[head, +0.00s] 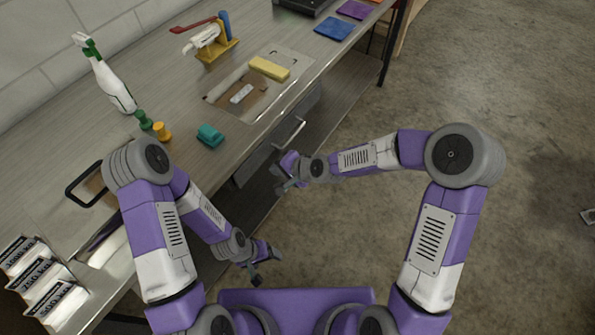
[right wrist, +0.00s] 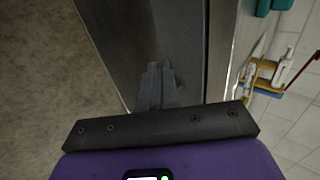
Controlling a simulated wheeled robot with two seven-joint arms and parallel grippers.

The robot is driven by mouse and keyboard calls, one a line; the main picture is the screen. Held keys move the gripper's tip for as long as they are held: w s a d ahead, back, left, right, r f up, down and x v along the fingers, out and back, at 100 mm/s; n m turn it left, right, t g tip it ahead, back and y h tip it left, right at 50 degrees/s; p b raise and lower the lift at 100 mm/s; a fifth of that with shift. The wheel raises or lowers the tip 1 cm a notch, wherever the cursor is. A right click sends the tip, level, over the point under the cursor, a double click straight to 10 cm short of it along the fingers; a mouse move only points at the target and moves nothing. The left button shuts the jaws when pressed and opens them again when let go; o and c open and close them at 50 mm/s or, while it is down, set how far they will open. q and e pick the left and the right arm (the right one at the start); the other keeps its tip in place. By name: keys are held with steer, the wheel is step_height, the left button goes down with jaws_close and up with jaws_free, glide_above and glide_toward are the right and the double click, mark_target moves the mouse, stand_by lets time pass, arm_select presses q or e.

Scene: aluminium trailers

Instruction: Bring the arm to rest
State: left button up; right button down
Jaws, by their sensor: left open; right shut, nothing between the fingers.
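My right arm reaches in from the right in the head view, bent at the elbow. Its gripper (head: 280,188) is in front of the counter's lower front, near the drawer handle (head: 290,134). In the right wrist view the fingers (right wrist: 158,85) are together with nothing between them. My left arm is folded in front of my body, and its gripper (head: 268,268) is open and empty over the floor side, below the right gripper in the picture. Whether the right gripper touches the cabinet, I cannot tell.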

steer(key=p+v, duration=0.1)
steer(key=v, duration=0.5)
steer(key=shift+d+r, duration=0.15)
steer(key=s+d+f+n+g+h, duration=0.1)
steer(key=s+d+f+n+g, duration=0.1)
steer(key=s+d+f, duration=0.3)
steer(key=s+d+f+n+g+h, duration=0.2)
steer(key=s+d+f, duration=0.3)
steer(key=s+f, duration=0.7)
step_height(320, 180, down, 6)
steer(key=shift+s+d+r+g+h, duration=0.1)
steer(key=shift+s+d+g+h, duration=0.15)
steer(key=shift+s+g, duration=0.2)
